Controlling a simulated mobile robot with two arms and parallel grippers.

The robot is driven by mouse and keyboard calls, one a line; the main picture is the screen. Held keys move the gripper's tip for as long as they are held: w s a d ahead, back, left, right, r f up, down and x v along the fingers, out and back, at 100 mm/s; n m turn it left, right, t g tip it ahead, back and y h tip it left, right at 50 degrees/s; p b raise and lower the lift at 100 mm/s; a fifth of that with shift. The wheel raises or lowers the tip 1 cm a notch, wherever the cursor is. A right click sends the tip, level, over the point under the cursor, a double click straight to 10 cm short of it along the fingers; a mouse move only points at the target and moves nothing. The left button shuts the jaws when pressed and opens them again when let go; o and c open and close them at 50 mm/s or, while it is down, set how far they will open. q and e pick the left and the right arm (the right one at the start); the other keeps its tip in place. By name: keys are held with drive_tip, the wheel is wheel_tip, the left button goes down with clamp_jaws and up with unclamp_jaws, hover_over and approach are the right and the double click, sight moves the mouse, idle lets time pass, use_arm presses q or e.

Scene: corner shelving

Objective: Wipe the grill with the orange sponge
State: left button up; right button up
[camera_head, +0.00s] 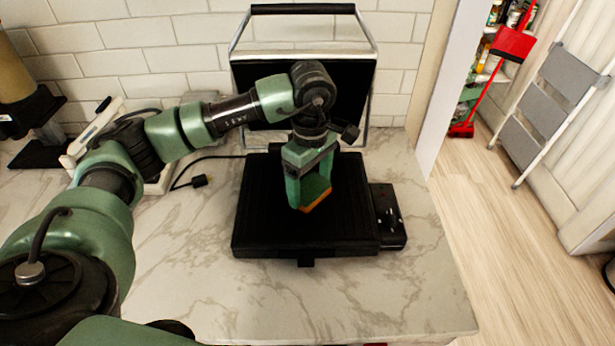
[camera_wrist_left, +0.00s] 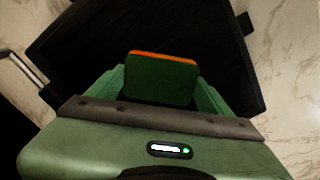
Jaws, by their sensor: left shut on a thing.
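The black grill (camera_head: 265,215) lies on the marble counter with its lid raised upright at the back. My left gripper (camera_head: 312,195) is over the middle of the grill's lower plate, pointing down. It is shut on the sponge (camera_head: 317,192), which shows a green side and an orange side. In the left wrist view the sponge (camera_wrist_left: 160,80) sits between the fingers, with its orange edge at the far end, over the dark grill plate (camera_wrist_left: 90,40). I cannot tell whether the sponge touches the plate. My right gripper is not in view.
A control box (camera_head: 388,215) is on the grill's right side. A white appliance (camera_head: 95,135) and a dark stand are at the far left. The counter's front is clear.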

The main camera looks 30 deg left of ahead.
sight(316, 213)
use_arm(q)
drive_tip(key=shift+s+d+f, duration=0.2)
drive_tip(key=shift+s+d, duration=0.8)
drive_tip(key=shift+s, duration=0.05)
drive_tip(key=shift+s+d+r+b, duration=0.2)
drive_tip(key=shift+s+d+b, duration=0.05)
drive_tip(key=shift+s+d, duration=0.5)
drive_tip(key=shift+s+d+r+b, duration=0.2)
drive_tip(key=shift+s+d, duration=0.45)
drive_tip(key=shift+d, duration=0.2)
drive_tip(key=shift+f+b, duration=0.25)
drive_tip(key=shift+b, duration=0.25)
drive_tip(key=shift+w+a+f+b, duration=0.1)
drive_tip(key=shift+w+a+b, duration=0.65)
drive_tip(key=shift+a, duration=0.1)
drive_tip(key=shift+w+a+b, duration=0.75)
drive_tip(key=shift+w+a, duration=0.5)
drive_tip(key=shift+a, duration=0.1)
drive_tip(key=shift+w+a+b, duration=0.4)
drive_tip(key=shift+w+a, duration=0.6)
drive_tip(key=shift+a, duration=0.05)
drive_tip(key=shift+w+a, duration=1.75)
drive_tip(key=shift+a, duration=0.05)
